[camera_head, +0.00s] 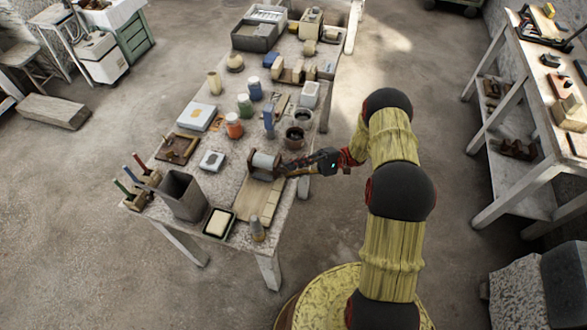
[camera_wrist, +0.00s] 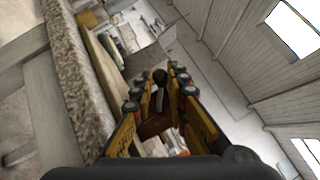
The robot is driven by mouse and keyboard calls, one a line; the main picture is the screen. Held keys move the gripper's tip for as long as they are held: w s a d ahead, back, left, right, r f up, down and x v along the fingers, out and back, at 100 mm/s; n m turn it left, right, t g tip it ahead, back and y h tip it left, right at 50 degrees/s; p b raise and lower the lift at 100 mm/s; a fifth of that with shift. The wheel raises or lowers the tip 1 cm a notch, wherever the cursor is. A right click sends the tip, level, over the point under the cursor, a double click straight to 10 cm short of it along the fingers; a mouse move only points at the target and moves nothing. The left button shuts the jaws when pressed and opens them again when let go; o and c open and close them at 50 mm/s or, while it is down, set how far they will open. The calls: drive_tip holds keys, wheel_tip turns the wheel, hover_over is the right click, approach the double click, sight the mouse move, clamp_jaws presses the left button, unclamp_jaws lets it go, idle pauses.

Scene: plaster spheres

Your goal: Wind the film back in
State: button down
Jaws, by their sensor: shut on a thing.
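A pale grey roll (camera_head: 264,163) sits in a dark holder near the right edge of the long table. A flat beige board or sheet (camera_head: 258,202) lies in front of it; I cannot tell whether film lies over it. My gripper (camera_head: 287,170) reaches in from the right, at the right side of the roll. In the wrist view my gripper (camera_wrist: 158,100) has a dark round-ended handle (camera_wrist: 160,77) between its fingers and is shut on it. The handle's join to the roll is hidden by the fingers.
A grey square bin (camera_head: 183,196), a framed cream block (camera_head: 219,223) and a small grey-tan cone (camera_head: 258,230) stand near the table's front. Dark round pots (camera_head: 294,137) stand just behind my gripper. Jars and blocks crowd the table's far part.

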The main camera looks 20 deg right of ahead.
drive_tip(key=shift+w, duration=0.1)
drive_tip(key=c, duration=1.7)
unclamp_jaws()
drive_tip(key=shift+c, duration=0.2)
drive_tip(key=shift+f, duration=0.1)
